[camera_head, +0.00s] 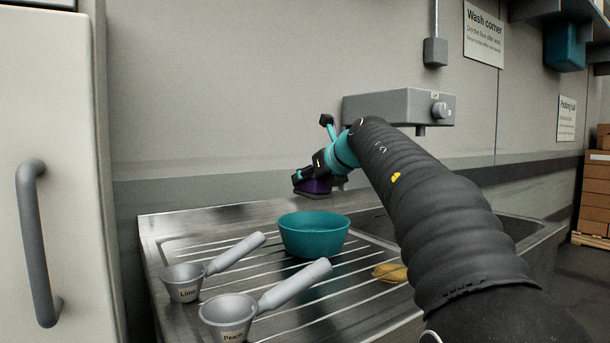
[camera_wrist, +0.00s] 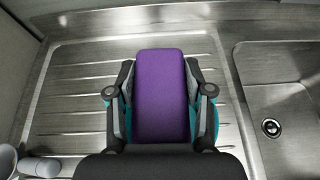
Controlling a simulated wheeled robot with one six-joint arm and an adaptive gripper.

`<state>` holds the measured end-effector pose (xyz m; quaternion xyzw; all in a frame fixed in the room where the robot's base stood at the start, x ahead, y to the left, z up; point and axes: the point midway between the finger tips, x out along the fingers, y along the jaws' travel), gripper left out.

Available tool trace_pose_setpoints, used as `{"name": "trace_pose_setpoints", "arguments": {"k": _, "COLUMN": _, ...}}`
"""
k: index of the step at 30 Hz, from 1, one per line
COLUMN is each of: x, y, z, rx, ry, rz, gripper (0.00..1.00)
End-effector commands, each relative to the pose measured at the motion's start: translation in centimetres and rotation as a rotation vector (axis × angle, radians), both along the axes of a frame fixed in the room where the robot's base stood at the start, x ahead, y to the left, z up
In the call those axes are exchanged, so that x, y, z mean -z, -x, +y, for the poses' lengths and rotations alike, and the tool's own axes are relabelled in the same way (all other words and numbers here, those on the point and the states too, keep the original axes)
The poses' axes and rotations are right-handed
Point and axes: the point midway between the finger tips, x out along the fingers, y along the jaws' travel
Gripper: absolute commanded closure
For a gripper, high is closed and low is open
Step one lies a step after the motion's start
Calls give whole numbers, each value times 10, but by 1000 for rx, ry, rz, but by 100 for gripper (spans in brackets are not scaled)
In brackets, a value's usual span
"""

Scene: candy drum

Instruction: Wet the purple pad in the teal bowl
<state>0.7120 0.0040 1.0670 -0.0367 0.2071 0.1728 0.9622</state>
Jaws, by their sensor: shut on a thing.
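The purple pad (camera_head: 316,186) is held by my gripper (camera_head: 317,181) above the back of the steel drainboard. In the wrist view the pad (camera_wrist: 161,92) lies between the two fingers of my gripper (camera_wrist: 160,97), which are shut on its sides. The teal bowl (camera_head: 313,238) stands upright on the drainboard, in front of and below the pad in the head view. The pad is above the bowl's height and apart from it.
Two grey scoops, marked Lime (camera_head: 184,284) and Peach (camera_head: 229,318), lie on the drainboard (camera_head: 160,228) left of the bowl. A yellow item (camera_head: 391,272) lies at its right. A sink basin with a drain (camera_wrist: 271,128) is to the right. A grey wall unit (camera_head: 395,105) hangs behind.

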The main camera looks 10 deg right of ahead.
Motion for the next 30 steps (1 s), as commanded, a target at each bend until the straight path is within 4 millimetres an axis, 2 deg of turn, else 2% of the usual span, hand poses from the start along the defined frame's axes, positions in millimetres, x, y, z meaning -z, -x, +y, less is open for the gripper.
{"name": "trace_pose_setpoints", "arguments": {"k": 8, "x": 13, "y": 0, "z": 2, "rx": -4, "ry": -1, "rz": 2, "gripper": 96}}
{"name": "trace_pose_setpoints", "arguments": {"k": 30, "x": 79, "y": 0, "z": 0, "rx": 0, "ry": -1, "rz": 0, "gripper": 96}}
